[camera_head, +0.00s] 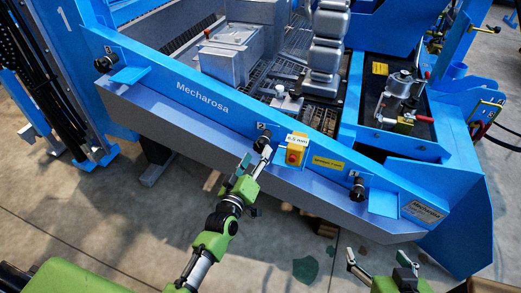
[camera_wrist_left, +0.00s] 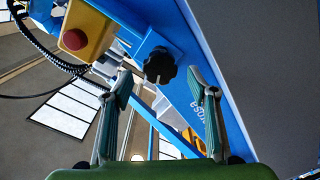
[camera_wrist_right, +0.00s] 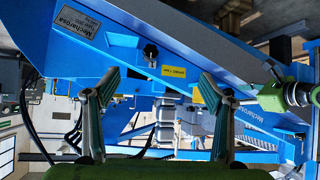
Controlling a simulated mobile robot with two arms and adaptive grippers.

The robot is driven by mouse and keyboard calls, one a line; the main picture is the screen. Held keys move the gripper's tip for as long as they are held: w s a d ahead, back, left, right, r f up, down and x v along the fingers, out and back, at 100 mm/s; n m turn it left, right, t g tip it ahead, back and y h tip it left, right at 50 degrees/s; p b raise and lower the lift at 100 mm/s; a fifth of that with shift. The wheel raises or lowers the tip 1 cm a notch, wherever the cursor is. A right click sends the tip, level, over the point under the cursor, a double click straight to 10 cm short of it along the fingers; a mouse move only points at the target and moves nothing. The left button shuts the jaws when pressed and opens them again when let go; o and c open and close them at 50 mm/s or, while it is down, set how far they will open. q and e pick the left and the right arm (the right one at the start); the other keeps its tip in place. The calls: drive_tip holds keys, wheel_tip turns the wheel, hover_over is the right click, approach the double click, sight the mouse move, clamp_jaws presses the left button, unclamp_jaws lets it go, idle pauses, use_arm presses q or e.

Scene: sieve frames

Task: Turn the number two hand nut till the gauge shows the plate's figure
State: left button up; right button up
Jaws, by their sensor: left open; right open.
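My right gripper (camera_head: 377,258) is open and empty, apart from the machine at lower right.
Other hand nuts are at the rail's left end (camera_head: 105,62) and farther right (camera_head: 357,190). A yellow box with a red button (camera_head: 295,154) sits close right of my left gripper. A grey beam runs below the rail. The concrete floor in front is open.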

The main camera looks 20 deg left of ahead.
sight(260, 149)
use_arm(q)
drive_tip(key=w+b, duration=0.1)
drive_tip(key=w, duration=0.2)
drive_tip(key=shift+w, duration=0.75)
use_arm(e)
drive_tip(key=w+a+r+t+y, duration=0.1)
drive_tip(key=w+r+t, duration=0.2)
drive_tip(key=w+r, duration=0.1)
drive_tip(key=shift+a+r, duration=0.4)
drive_tip(key=shift+r, duration=0.5)
use_arm(q)
drive_tip(key=c, duration=1.1)
